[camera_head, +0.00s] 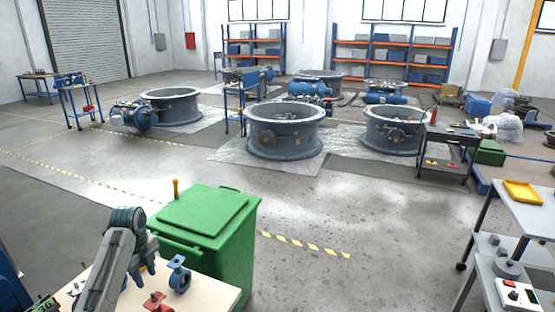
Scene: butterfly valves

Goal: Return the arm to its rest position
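My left arm rises from the bottom left of the head view, bends at a dark joint and reaches down on the far side. My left gripper (148,267) points down over the pale worktable (215,297), left of a small blue valve (180,276). A small red valve (156,303) stands nearer, at the bottom edge. The gripper looks apart from both valves. Its fingers are small and partly hidden by the arm, so I cannot tell whether they are open. My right arm and gripper are out of view.
A green bin (207,225) stands right behind the worktable, close to my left arm. A shelf cart (528,215) with a yellow tray (522,193) stands at the right. Large grey valve rings (284,131) stand farther back. The floor between bin and cart is clear.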

